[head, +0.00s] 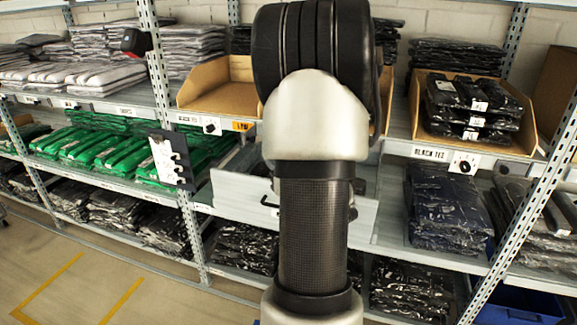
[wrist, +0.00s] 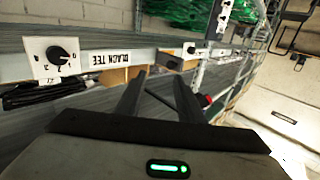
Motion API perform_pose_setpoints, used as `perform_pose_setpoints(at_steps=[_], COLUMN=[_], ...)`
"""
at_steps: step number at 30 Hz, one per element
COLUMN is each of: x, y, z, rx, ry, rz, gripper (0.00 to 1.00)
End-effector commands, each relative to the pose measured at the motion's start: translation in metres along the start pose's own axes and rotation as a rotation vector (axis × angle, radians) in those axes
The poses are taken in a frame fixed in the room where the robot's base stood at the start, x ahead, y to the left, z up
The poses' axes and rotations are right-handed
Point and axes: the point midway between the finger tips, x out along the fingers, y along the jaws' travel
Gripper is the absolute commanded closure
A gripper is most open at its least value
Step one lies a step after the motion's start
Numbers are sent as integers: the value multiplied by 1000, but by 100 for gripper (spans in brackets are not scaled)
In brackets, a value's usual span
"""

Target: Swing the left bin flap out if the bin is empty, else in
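The left bin (head: 215,88) is an open cardboard bin on the shelf. The part of its floor and walls that shows is bare; my arm hides its right part. A dial card (head: 210,126) and a yellow label (head: 243,126) are on the shelf edge below it. A dark plate with a white card (head: 168,158) projects near the upright left of it; I cannot tell whether this is the flap. My gripper (wrist: 160,76) is open and empty in the wrist view, near the shelf edge with the BLACK TEE label (wrist: 110,60). My arm hides it in the head view.
The right bin (head: 530,100) holds black packs above a BLACK TEE label (head: 446,154). A tilted grey panel (head: 235,196) shows behind my arm. A perforated upright (head: 160,75) stands beside the left bin. Floor at lower left is clear.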

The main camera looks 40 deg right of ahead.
Motion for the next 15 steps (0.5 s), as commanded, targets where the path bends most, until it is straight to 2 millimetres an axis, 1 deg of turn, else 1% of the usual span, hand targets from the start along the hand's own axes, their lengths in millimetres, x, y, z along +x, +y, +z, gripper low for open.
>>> perform_pose_setpoints(at_steps=[1, 6, 10, 12, 15], x=[-14, -50, -68, -74, -79], y=[1, -2, -3, -4, -5], z=[-1, -1, 0, 0, 0], rx=[1, 0, -1, -1, -2], ry=[-1, -1, -1, 0, 0], rz=[2, -4, -9, -10, -13], gripper=[65, 65, 65, 65, 65])
